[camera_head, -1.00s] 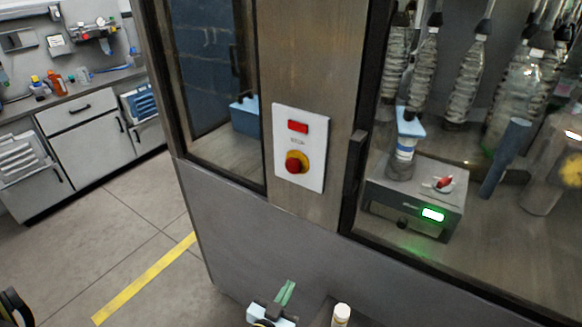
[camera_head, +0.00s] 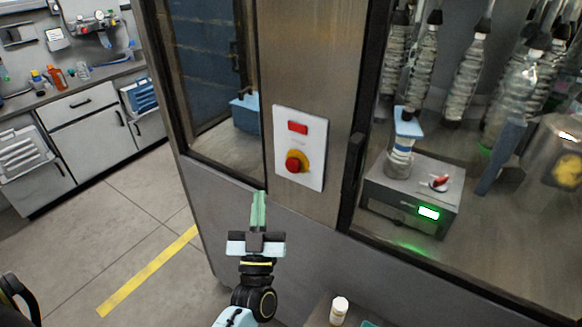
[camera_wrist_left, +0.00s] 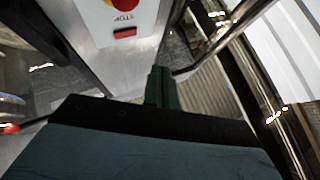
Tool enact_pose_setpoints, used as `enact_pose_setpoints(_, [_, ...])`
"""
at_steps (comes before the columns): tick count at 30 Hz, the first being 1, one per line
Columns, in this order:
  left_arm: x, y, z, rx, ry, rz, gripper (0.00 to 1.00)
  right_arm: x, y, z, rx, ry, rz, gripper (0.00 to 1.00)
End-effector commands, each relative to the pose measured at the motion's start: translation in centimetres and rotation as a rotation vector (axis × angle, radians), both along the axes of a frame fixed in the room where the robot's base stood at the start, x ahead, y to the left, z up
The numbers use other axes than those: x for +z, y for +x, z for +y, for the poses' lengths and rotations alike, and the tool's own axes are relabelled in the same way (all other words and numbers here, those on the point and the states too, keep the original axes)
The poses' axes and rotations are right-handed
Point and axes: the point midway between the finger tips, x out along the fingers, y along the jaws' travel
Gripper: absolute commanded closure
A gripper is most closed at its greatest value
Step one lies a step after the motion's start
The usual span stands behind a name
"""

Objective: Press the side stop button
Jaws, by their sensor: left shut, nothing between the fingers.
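The stop button (camera_head: 293,165) is a red knob on a yellow round base. It sits on a white panel (camera_head: 312,180) on the machine's metal post, below a red rectangle (camera_head: 298,128). My left gripper (camera_head: 258,200) is shut and empty, its green fingers pointing up, below and to the left of the button and apart from it in the picture. In the left wrist view the fingers (camera_wrist_left: 158,85) show below the white panel (camera_wrist_left: 98,22); the yellow base (camera_wrist_left: 124,4) is cut off at the top edge. My right gripper is not in view.
Behind the glass at right stand several hanging bottles (camera_head: 468,75) and a grey box (camera_head: 385,192) with a green-lit display. A black handle (camera_head: 355,155) runs beside the panel. A white-capped bottle (camera_head: 339,310) stands at the bottom.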

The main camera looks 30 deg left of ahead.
Motion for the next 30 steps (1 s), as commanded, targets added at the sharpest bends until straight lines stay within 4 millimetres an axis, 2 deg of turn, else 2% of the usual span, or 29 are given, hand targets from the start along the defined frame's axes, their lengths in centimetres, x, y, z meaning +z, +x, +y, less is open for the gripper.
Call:
enact_pose_setpoints(5, [-0.1, 1.4, -0.1, -0.001, -0.001, -0.004, 1.00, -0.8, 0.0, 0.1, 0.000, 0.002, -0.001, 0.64])
enact_pose_setpoints(18, [-0.2, 7.3, -0.6, -0.001, -0.001, 0.000, 1.00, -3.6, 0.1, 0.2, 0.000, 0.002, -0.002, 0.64])
enact_pose_setpoints(24, [-0.1, 8.5, -0.7, 0.000, 0.001, 0.002, 1.00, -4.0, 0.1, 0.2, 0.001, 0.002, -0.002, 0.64])
enact_pose_setpoints(30, [0.0, 8.7, -0.7, -0.001, 0.000, 0.001, 1.00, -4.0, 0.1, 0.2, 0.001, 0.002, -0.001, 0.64])
